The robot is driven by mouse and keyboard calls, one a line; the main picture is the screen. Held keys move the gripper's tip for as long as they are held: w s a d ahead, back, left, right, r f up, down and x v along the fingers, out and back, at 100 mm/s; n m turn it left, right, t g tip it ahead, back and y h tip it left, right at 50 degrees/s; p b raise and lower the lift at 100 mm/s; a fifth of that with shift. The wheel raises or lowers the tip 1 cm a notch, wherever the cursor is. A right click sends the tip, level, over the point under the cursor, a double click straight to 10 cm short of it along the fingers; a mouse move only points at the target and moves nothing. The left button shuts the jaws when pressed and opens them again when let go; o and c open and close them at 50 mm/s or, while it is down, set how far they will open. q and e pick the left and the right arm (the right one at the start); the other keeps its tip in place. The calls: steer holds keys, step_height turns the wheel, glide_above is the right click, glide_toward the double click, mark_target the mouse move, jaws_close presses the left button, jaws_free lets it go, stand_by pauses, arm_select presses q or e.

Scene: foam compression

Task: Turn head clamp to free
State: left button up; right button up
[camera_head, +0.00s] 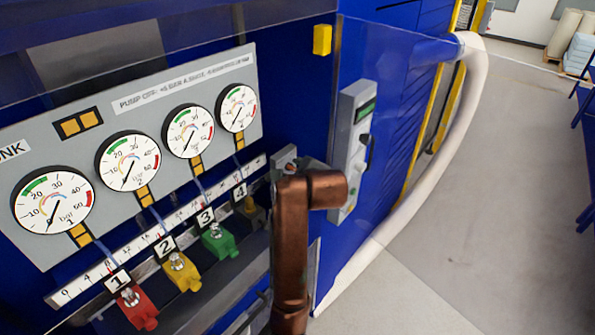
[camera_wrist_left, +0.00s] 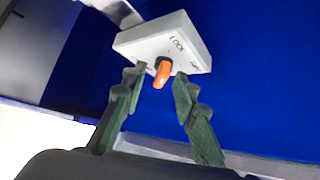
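The head clamp is a white box with an orange knob (camera_wrist_left: 162,74) in the left wrist view. The box face (camera_wrist_left: 150,42) carries the word LOCK above the knob and a second label at its right that I cannot read. My left gripper (camera_wrist_left: 158,82) is open, with one green-grey finger on each side of the knob. I cannot tell whether either finger touches it. In the head view, a copper-brown link stands before a small grey box (camera_head: 285,158) at the panel's right end and hides much of that area. My right gripper is not in view.
A gauge panel (camera_head: 80,150) with several round gauges is at the left, above red (camera_head: 138,308), yellow (camera_head: 184,272) and green (camera_head: 218,241) fittings. A grey control box (camera_head: 352,150) is on the blue cabinet. A white hose (camera_head: 440,160) curves down beside open floor.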

arm_select(q)
steer(key=shift+w+f, duration=0.1)
steer(key=shift+w, duration=0.15)
steer(key=shift+c, duration=0.5)
jaws_close()
